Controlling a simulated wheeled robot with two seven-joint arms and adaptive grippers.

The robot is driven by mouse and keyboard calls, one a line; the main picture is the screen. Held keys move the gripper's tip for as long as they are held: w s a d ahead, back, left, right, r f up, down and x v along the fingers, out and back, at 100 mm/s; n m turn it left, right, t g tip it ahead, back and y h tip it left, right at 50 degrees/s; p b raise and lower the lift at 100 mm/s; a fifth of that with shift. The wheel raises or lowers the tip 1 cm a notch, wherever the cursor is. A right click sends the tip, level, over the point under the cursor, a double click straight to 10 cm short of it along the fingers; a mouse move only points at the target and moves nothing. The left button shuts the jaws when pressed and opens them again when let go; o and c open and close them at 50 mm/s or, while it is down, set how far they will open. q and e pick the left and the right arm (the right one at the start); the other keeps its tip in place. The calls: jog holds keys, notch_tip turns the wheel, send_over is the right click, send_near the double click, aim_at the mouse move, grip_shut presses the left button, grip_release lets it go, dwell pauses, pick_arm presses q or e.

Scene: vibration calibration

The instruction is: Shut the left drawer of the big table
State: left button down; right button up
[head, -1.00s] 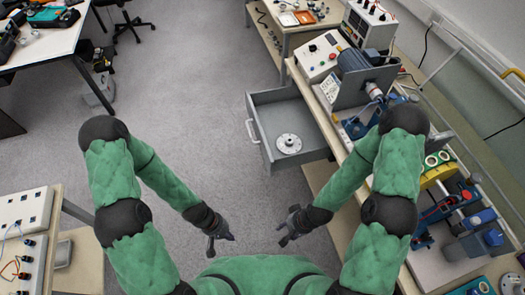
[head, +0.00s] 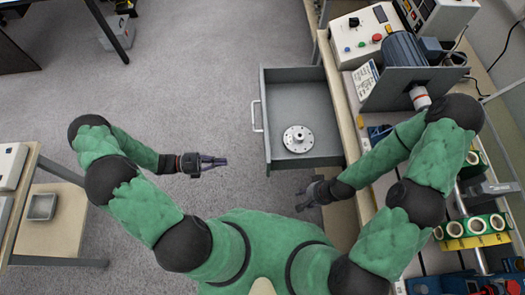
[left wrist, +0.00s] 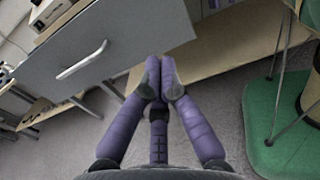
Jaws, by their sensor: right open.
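The grey drawer (head: 274,93) stands pulled out from the left side of the big table (head: 343,108). A round metal flange (head: 298,139) lies in it. Its pale handle (head: 257,116) is on the front panel, facing left. My left gripper (head: 224,160) is left of the drawer front, near its lower corner, apart from it and empty. In the left wrist view its fingertips (left wrist: 159,78) are together, with the drawer front (left wrist: 120,45) and handle (left wrist: 82,60) beyond. My right gripper (head: 304,197) is open and empty, just below the drawer's near side.
Instruments and a motor rig (head: 410,65) crowd the big table. A green and yellow fixture (head: 476,231) stands nearer on it. Another table with a small grey tray (head: 42,207) on its lower shelf is at the left. The floor left of the drawer is clear.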

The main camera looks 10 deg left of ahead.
pick_arm(q)
jog(key=b+x, duration=0.3)
jog(key=x, duration=1.1)
jog(key=shift+r, duration=0.15)
jog(key=p+x, duration=0.2)
jog(key=x, duration=2.5)
jog(key=shift+d+r+p, duration=0.1)
jog(key=shift+d+p, duration=0.25)
jog(key=shift+p, duration=0.05)
jog(key=shift+w+d, duration=0.3)
jog(key=shift+d, duration=0.4)
jog(key=shift+w+r, duration=0.1)
jog(key=shift+r, duration=0.05)
